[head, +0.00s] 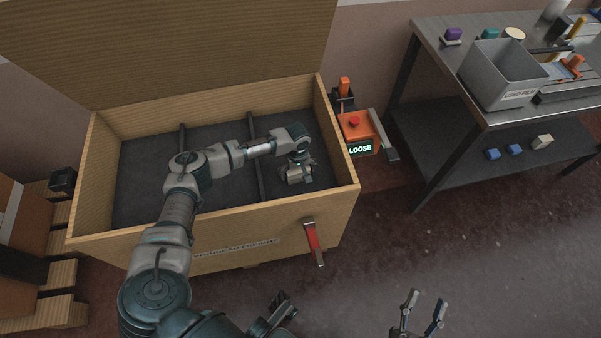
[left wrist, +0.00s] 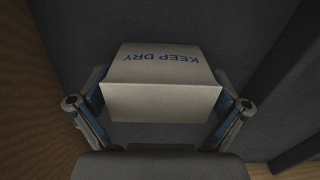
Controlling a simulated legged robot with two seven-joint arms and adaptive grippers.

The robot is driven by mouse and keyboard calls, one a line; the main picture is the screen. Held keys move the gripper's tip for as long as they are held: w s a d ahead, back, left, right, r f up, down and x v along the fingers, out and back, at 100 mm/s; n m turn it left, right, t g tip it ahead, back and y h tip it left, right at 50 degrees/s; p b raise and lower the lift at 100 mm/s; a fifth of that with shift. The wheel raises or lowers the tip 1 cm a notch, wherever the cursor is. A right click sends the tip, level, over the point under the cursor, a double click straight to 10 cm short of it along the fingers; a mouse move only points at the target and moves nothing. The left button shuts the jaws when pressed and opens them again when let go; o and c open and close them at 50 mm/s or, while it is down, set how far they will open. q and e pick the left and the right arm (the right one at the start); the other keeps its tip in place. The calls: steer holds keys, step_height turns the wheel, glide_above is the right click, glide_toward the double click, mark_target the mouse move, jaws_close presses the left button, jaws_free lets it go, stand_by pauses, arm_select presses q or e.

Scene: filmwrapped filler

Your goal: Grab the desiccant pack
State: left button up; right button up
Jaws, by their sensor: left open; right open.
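The desiccant pack (left wrist: 164,82) is a pale box marked KEEP DRY in blue, in the left wrist view. It sits between the two open fingers of my left gripper (left wrist: 160,112), one finger close on each side. I cannot tell whether the fingers touch it. In the head view my left gripper (head: 299,174) reaches down inside the wooden crate (head: 346,200), near its right wall. The pack cannot be made out clearly there. My right gripper (head: 424,306) is open and empty at the bottom of the head view, over the floor, away from the crate.
Dark bars (head: 254,158) divide the crate's dark interior. Its lid (head: 160,40) stands open behind. An orange device (head: 358,130) reading LOOSE and a red-handled latch (head: 313,242) are by the right and front walls. A metal table (head: 440,60) with a grey bin (head: 500,75) stands right.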

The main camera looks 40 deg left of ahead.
arm_select(q)
steer(key=shift+f, duration=0.85)
steer(key=shift+r, duration=0.1)
steer(key=c, duration=1)
arm_select(e)
steer(key=shift+s+d+r+t, duration=0.1)
steer(key=shift+s+r+t, duration=0.4)
steer(key=shift+r+t, duration=0.3)
arm_select(q)
steer(key=shift+s, duration=0.1)
